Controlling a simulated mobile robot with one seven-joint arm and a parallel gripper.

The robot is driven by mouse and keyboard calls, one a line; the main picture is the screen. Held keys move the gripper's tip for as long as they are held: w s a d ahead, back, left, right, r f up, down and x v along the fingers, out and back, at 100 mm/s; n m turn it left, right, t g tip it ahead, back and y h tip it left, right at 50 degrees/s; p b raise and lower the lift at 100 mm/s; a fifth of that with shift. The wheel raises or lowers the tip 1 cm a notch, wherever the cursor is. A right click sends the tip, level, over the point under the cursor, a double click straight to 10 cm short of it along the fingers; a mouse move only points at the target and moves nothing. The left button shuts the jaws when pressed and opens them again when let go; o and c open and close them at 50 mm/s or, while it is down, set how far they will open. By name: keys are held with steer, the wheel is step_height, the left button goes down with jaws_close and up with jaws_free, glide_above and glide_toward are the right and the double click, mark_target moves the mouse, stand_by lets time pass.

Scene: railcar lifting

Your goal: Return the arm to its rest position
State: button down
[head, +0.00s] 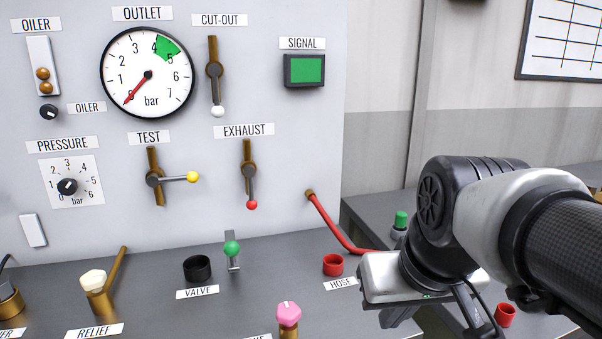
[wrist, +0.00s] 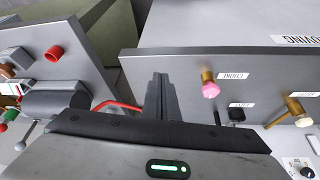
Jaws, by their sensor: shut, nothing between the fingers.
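My arm reaches in from the right edge of the head view, with its wrist in front of the bench's right end. My gripper (head: 400,318) hangs below the wrist and is partly cut off by its own body. In the wrist view my gripper (wrist: 163,92) shows its two fingers together, shut and empty. The red hose (head: 335,222) runs from the panel down behind my wrist, and its far end is hidden. It also shows left of my fingers in the wrist view (wrist: 118,104). I cannot tell the clearance between fingers and hose.
The bench carries a pink knob (head: 288,313), a red cup (head: 333,265), a black cup (head: 197,268) and a green-knobbed lever (head: 232,248). The upright panel (head: 320,130) holds a gauge (head: 150,90) and levers. A second bench (head: 372,215) lies to the right, behind my arm.

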steer(key=s+r+p, duration=0.3)
steer(key=r+p, duration=1.7)
steer(key=p, duration=0.2)
steer(key=shift+d+m+t, duration=0.3)
steer(key=shift+d+m, duration=0.1)
